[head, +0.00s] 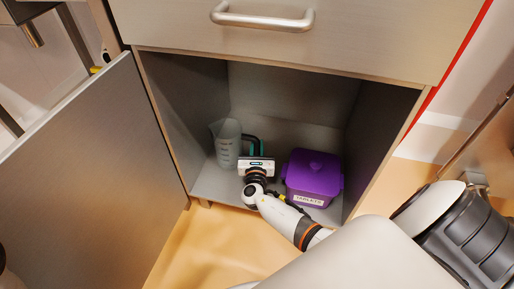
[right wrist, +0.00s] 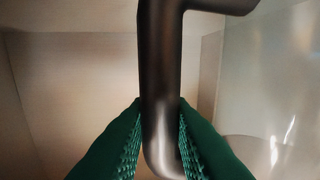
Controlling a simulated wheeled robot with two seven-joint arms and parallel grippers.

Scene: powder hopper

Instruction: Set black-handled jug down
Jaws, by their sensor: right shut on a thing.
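The jug (head: 226,145) is clear and grey-tinted, with measuring marks on its side. It stands upright inside the open cabinet, at the left of the compartment floor. Its black handle (right wrist: 160,65) fills the middle of the right wrist view, and the clear jug body (right wrist: 275,85) shows at the right there. My right gripper (head: 250,143) reaches into the cabinet from the front. Its green fingers (right wrist: 163,130) are shut on the handle. I cannot tell whether the jug's base touches the floor. My left gripper is not in view.
A purple lidded box (head: 313,174) with a label stands on the cabinet floor (head: 208,184), right of my gripper. The cabinet door (head: 90,185) is open at the left. A drawer with a metal handle (head: 262,18) is above the opening.

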